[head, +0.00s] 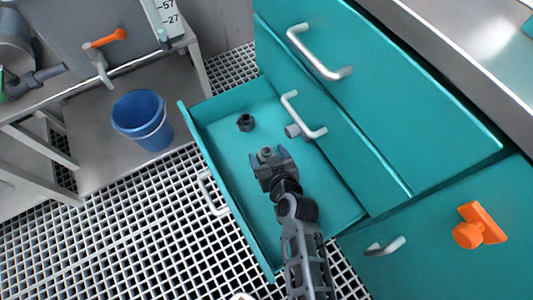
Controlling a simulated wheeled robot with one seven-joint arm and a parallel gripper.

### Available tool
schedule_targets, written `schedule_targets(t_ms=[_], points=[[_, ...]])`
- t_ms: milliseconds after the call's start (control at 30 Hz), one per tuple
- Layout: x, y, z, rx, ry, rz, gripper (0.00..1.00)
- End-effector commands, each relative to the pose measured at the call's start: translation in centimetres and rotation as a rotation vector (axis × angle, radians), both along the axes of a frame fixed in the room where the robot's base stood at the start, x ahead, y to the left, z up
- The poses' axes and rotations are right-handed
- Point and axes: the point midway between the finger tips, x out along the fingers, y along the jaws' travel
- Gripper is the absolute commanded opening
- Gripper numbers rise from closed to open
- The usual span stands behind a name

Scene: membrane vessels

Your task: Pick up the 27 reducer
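An open teal drawer (229,178) holds small fittings. A dark fitting (245,122) with a hexagonal look lies near its far left end. A grey cylindrical fitting (293,131) lies at the right side, partly behind a drawer handle. A small grey round piece (265,153) shows at the tips of my gripper (266,160). My gripper is over the middle of the drawer, pointing away from me. I cannot tell whether the round piece is between its fingers or beneath them. No number is readable on any fitting, so I cannot tell which is the 27 reducer.
Teal drawer fronts with silver handles (320,68) rise on the right. An orange knob (469,234) sits on the lower right front. A blue bucket (142,120) stands on a grey stand left of the drawer. The floor is white grating (120,250).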

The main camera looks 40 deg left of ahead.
Motion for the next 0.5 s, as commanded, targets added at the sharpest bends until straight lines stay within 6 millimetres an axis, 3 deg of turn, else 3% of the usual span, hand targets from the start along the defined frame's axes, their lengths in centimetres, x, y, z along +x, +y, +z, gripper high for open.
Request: schedule_targets(t_ms=[67, 500], points=[[-0.01, -0.01, 0.00, 0.000, 0.000, 0.000, 0.70], [-0.02, -0.01, 0.00, 0.000, 0.000, 0.000, 0.28]])
